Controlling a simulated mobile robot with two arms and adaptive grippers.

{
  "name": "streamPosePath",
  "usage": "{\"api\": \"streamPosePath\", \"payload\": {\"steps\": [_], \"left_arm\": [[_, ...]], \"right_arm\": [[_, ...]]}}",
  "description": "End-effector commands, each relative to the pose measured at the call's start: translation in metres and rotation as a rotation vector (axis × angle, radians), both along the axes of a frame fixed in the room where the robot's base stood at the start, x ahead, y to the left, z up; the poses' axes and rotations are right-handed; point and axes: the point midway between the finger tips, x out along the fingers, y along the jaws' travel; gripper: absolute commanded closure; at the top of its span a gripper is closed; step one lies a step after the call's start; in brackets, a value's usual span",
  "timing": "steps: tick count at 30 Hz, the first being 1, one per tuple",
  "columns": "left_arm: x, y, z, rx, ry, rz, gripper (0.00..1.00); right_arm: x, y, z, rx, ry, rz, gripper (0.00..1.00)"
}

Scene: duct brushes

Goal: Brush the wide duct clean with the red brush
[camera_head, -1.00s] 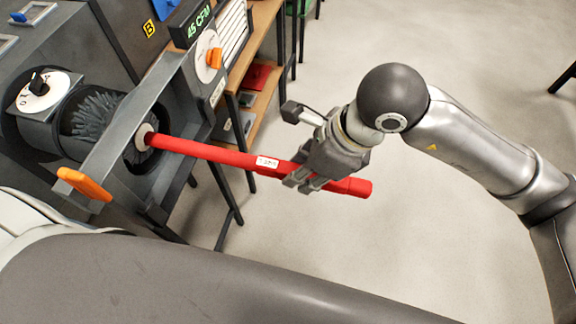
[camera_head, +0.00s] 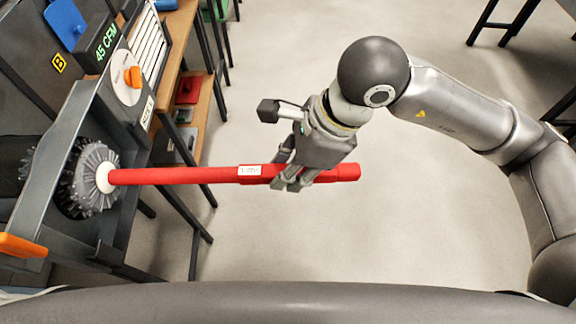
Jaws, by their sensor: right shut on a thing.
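The red brush has a long red handle (camera_head: 185,175) with a white label, and a round grey bristle head (camera_head: 84,182) with a white hub at its left end. My right gripper (camera_head: 290,182) is shut around the handle near its right end. The handle lies nearly level in the picture. The bristle head sits at the round opening in the grey duct's end plate (camera_head: 72,122); part of it shows outside the plate and more dark bristles show behind it. The duct is marked with a yellow B sign (camera_head: 59,63). My left gripper is not in view.
A green display (camera_head: 107,42) reads 45 CFM above a white dial with an orange knob (camera_head: 133,76). An orange handle (camera_head: 20,246) juts out at lower left. A wooden shelf bench (camera_head: 192,100) stands behind.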

Motion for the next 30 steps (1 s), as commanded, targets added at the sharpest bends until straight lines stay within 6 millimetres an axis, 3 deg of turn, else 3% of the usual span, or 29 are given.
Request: {"api": "streamPosePath", "payload": {"steps": [9,13,30], "left_arm": [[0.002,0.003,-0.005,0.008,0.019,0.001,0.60],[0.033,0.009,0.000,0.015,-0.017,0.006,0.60],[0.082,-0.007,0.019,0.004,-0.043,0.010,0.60]], "right_arm": [[-0.001,0.029,-0.001,0.001,-0.002,0.005,1.00],[-0.002,0.042,-0.002,0.001,0.000,0.003,1.00],[-0.003,0.099,-0.001,0.001,-0.002,0.002,1.00]]}}
